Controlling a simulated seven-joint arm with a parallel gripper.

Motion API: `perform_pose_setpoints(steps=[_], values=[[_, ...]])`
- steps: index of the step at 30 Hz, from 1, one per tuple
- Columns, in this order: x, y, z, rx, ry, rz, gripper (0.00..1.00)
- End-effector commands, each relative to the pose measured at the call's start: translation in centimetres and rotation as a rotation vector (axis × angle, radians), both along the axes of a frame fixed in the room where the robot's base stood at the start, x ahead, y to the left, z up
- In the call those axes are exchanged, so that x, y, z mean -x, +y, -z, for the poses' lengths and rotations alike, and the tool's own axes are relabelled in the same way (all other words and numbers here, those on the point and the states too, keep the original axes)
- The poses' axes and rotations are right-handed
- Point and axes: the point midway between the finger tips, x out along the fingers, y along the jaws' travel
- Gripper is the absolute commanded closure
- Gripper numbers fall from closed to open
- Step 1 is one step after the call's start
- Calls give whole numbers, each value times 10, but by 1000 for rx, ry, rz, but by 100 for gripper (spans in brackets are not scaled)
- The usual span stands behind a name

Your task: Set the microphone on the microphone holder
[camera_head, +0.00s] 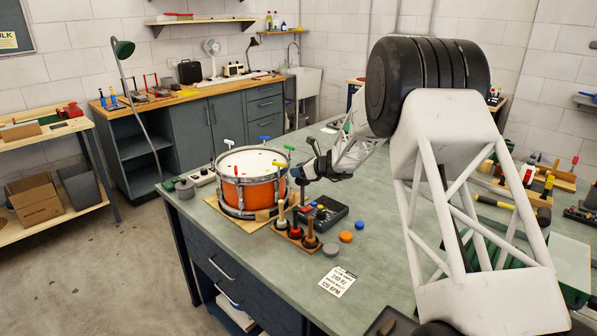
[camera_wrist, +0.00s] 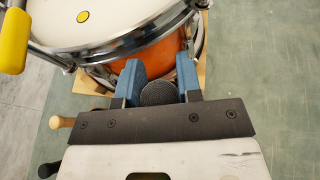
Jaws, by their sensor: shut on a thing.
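My gripper (camera_head: 300,178) is just right of the orange drum in the head view, low over the bench. In the wrist view its two blue fingers (camera_wrist: 160,76) stand on either side of a round dark mesh head, the microphone (camera_wrist: 159,93). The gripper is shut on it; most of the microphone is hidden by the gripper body. In the head view I cannot make out the microphone clearly. I cannot identify the microphone holder for sure in either view.
The drum (camera_head: 247,190) with T-handled keys around its rim stands close beside the gripper. A wooden rack (camera_head: 296,237) of handled tools and a black device (camera_head: 327,212) lie in front.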

Motion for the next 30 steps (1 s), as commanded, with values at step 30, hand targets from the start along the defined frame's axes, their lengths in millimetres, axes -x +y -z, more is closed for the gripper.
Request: perform_pose_setpoints(steps=[30], values=[[0,0,7,0,0,0,91]])
